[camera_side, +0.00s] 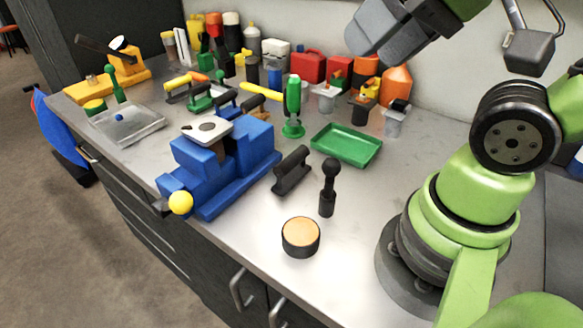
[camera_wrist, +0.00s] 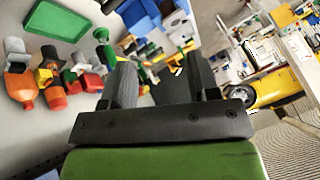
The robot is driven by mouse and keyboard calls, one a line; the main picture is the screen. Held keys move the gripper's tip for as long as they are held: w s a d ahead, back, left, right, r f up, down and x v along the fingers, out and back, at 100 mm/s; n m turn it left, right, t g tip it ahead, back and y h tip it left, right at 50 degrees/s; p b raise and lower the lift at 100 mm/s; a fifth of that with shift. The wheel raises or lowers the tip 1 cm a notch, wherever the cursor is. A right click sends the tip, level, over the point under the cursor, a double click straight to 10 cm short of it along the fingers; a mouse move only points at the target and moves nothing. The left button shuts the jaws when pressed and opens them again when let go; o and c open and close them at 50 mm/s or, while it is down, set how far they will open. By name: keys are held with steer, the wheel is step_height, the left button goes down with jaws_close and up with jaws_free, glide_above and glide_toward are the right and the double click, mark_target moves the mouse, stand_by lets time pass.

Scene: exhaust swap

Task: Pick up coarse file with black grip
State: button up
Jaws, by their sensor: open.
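A black-handled tool (camera_side: 292,171) lies on the bench just right of the blue vise in the side view. It may be the coarse file, but its working face is hidden. In the wrist view, my gripper (camera_wrist: 163,82) has its two dark fingers spread apart with nothing held between them. It is high above the bench, away from the black-handled tool. I cannot clearly make out the file in the wrist view.
The blue vise (camera_side: 225,165) stands left of the tool. A black ball-topped tool (camera_side: 328,188) and a round tin (camera_side: 300,237) are at the front right. The green tray (camera_side: 347,145) lies behind.

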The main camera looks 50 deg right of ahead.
steer(key=shift+o, duration=0.3)
steer(key=n+g+h, duration=0.4)
steer(key=n, duration=0.5)
glide_toward(292, 158)
steer(key=w+f+n+h, duration=0.1)
steer(key=f+n, duration=0.2)
steer(key=n, duration=0.1)
steer(key=w+d+f+n, duration=0.1)
steer(key=f+n, duration=0.3)
steer(key=w+d+f+n+g+h, duration=0.1)
steer(key=f+n, duration=0.2)
steer(key=n, duration=0.1)
steer(key=shift+d+f+n+h, duration=0.1)
steer(key=shift+f+n+h, duration=0.2)
steer(key=shift+f, duration=0.05)
jaws_close()
